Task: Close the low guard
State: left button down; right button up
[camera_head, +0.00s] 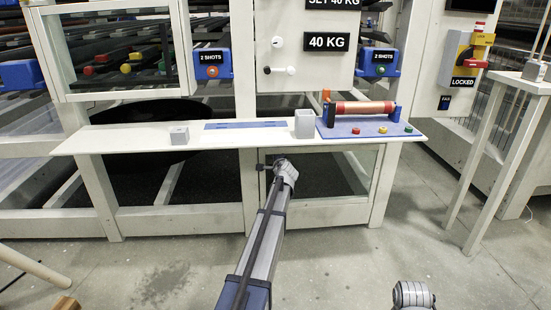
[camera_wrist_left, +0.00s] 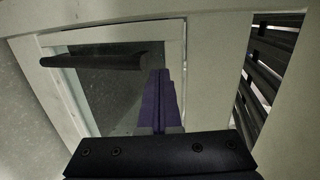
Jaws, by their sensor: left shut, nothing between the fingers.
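The low guard is a pale frame with a clear pane (camera_head: 342,172) below the shelf, in the lower middle of the head view. In the left wrist view its pale frame (camera_wrist_left: 120,38) fills the upper left, with a dark bar handle (camera_wrist_left: 108,62) across the pane. I cannot tell whether the guard sits flush or slightly ajar. My left gripper (camera_wrist_left: 160,98) is shut and empty, its fingers pointing at the guard's right side, close to the handle's right end. Contact is unclear. In the head view my left wrist hides the fingertips.
A white shelf (camera_head: 110,139) runs above the guard, holding two grey blocks and a blue board (camera_head: 350,128) with a red roller (camera_head: 362,107). A white stand (camera_head: 481,150) is at the right. The grey floor (camera_head: 160,270) in front is mostly clear.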

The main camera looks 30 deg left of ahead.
pick_arm(q)
jog(key=p+v, duration=0.3)
jog(key=v, duration=0.7)
jog(key=shift+s, duration=0.5)
jog(key=shift+a, duration=0.15)
jog(key=s+d+f+n+g+h+p, duration=0.1)
jog(key=s+d+n+g+h+p, duration=0.15)
jog(key=s+d, duration=0.4)
jog(key=s+d+f+n+g+h+p, duration=0.1)
jog(key=s+d+p, duration=0.25)
jog(key=d, duration=0.65)
jog(key=s+d+f+n+g+h+p, duration=0.1)
jog(key=s+d+n+g+p, duration=0.1)
jog(key=s+d, duration=0.55)
jog(key=s+d+g+h+p, duration=0.4)
jog(key=s+d+g+p, duration=0.15)
jog(key=s+d, duration=1.3)
notch_tip(320, 180, up, 38)
jog(key=a+p, duration=0.1)
jog(key=p, duration=3.6)
jog(key=shift+a+n, duration=0.3)
jog(key=shift+n, duration=0.05)
